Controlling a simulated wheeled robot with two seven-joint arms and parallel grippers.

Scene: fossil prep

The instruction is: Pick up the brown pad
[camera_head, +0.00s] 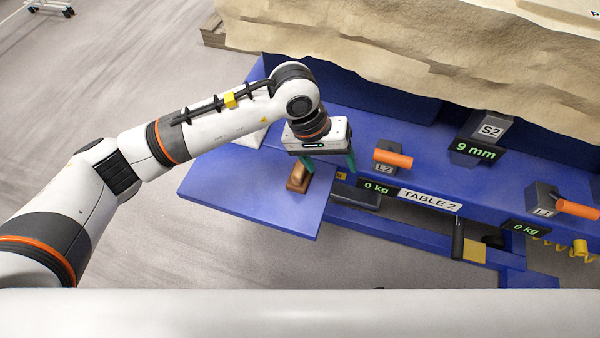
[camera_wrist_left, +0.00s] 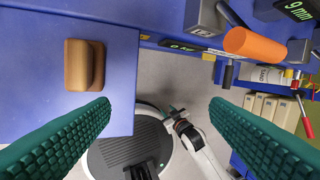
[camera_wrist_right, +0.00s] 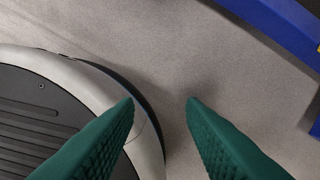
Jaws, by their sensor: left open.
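The brown pad (camera_head: 298,178) is a small wooden-looking block with a raised grip, lying on the blue side shelf. In the left wrist view the pad (camera_wrist_left: 84,65) is at the upper left, outside the space between the fingers. My left gripper (camera_head: 329,163) is open and empty, above and just beside the pad, over the shelf's right edge. Its green ribbed fingers (camera_wrist_left: 160,105) are spread wide. My right gripper (camera_wrist_right: 160,100) is open and empty above the floor, with part of my base beside it.
The blue shelf (camera_head: 230,195) has bare room left of the pad. Orange handles (camera_head: 393,158) stick out from the blue table right of my left gripper. A "TABLE 2" label (camera_head: 430,200) and 0 kg displays are on its front. A large tan rock block (camera_head: 400,60) stands behind.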

